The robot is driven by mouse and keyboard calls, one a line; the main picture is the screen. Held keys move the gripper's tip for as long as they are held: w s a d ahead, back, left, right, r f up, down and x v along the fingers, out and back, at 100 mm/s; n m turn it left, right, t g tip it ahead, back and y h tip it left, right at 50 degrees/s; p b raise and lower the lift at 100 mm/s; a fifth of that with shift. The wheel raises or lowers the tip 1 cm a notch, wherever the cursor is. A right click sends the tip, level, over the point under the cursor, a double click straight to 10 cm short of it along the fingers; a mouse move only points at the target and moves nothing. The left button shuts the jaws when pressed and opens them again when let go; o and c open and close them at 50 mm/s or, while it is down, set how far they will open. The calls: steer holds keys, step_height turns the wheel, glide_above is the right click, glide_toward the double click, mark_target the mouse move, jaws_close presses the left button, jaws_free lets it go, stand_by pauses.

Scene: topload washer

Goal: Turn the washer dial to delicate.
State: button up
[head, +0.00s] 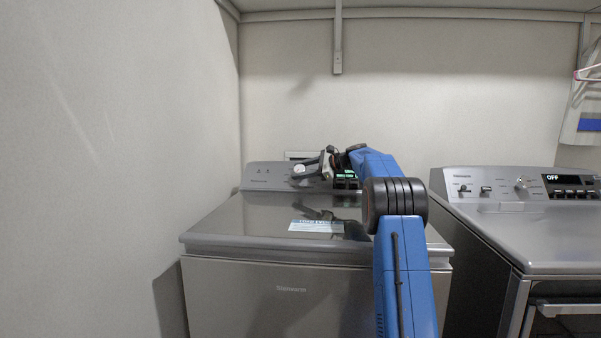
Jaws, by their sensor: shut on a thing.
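The grey top-load washer (222,241) stands at the left with its lid closed. Its control panel (262,177) runs along the back of the top. The round light washer dial (299,169) sits near the middle of the panel. My gripper (305,171) is at the dial, reached from the right, and is shut on it. The fingers cover part of the dial, so its pointer and markings cannot be read. A lit green display (346,174) shows just right of the gripper, partly behind my arm.
A second machine (545,235) with its own knob and an "OFF" display stands at the right. A wall lies close at the left. A shelf bracket (338,45) hangs above. A paper label (316,226) lies on the lid, which is otherwise clear.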

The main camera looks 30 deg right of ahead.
steer(key=shift+g, duration=0.3)
steer(key=o, duration=1.1)
steer(key=shift+c, duration=0.2)
steer(key=v, duration=1.7)
steer(key=shift+s, duration=0.2)
steer(key=shift+d, duration=0.1)
